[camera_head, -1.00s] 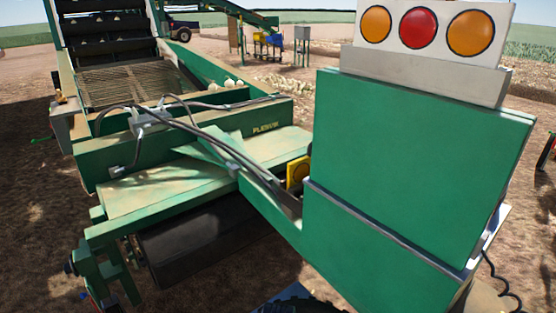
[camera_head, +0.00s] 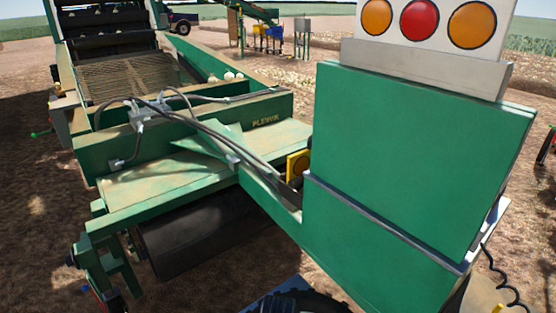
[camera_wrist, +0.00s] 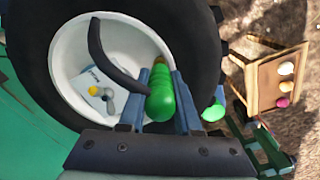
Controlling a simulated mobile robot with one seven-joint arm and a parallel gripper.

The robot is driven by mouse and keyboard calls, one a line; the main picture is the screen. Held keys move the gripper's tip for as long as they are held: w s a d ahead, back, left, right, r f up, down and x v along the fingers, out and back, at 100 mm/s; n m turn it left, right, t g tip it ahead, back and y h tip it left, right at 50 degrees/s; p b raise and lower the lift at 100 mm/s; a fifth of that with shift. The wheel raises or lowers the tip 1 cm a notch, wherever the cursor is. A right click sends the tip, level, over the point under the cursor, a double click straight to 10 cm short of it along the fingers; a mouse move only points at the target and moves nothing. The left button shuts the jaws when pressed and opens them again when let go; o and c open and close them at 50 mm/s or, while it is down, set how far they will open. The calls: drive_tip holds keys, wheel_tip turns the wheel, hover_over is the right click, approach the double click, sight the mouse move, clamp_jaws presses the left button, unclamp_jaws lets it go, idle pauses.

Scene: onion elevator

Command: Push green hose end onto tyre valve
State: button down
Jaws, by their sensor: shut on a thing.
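In the wrist view, the green hose end (camera_wrist: 161,98) is ribbed and sits between the two blue fingers of my gripper (camera_wrist: 160,88), which is shut on it. A brass-coloured tip shows at its far end, beside the rim. A black hose (camera_wrist: 101,58) arcs across the rim and ends near the green piece. The tyre (camera_wrist: 204,45) is black around a white wheel rim (camera_wrist: 69,62). I cannot make out the tyre valve or whether the hose end touches it. My gripper does not show clearly in the head view.
A white plate with a yellow knob (camera_wrist: 93,89) lies inside the rim. A wooden crate (camera_wrist: 262,80) with pale and pink round things stands to the right. In the head view, a green machine (camera_head: 215,165) and a tall green panel with lamps (camera_head: 415,170) fill the scene.

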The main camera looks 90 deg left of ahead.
drive_tip(key=shift+f+b, duration=0.45)
drive_tip(key=shift+f, duration=0.2)
drive_tip(key=shift+c, duration=0.6)
unclamp_jaws()
drive_tip(key=shift+r, duration=0.15)
wheel_tip(320, 180, up, 7)
drive_tip(key=p, duration=0.7)
idle(0.3)
